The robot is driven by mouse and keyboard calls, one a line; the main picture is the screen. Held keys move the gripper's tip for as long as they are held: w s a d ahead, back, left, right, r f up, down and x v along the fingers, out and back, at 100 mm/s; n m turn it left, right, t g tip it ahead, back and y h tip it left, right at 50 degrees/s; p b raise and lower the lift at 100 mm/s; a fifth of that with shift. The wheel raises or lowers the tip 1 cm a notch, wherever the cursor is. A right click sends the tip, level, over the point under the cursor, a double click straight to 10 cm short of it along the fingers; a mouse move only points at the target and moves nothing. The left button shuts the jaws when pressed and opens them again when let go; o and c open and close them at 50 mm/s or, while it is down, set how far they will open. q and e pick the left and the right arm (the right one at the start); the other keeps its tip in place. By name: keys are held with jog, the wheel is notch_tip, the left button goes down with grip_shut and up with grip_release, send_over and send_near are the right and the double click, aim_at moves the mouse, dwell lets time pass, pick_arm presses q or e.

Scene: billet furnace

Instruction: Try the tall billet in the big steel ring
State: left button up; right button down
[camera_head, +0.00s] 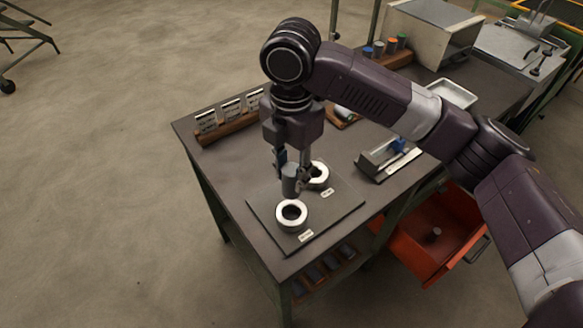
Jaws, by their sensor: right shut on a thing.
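My right gripper (291,165) points down over the bench and is shut on a grey cylindrical billet (290,187), held upright. Two pale steel rings lie on a dark plate (340,212). The nearer ring (280,222) looks larger, and its dark hole shows empty. The billet appears just behind and above this ring's far edge; its exact height is hard to tell. The other ring (321,182) is right behind the gripper and partly hidden by it. Small labels by the rings are too small to read. My left gripper is out of view.
A wooden rack with cards (228,126) stands at the bench's left back. A device with a blue part (390,158) and a white tray (452,94) are to the right. A steel box (430,30) is behind. An open orange drawer (435,245) juts out below.

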jog(key=shift+f, duration=1.05)
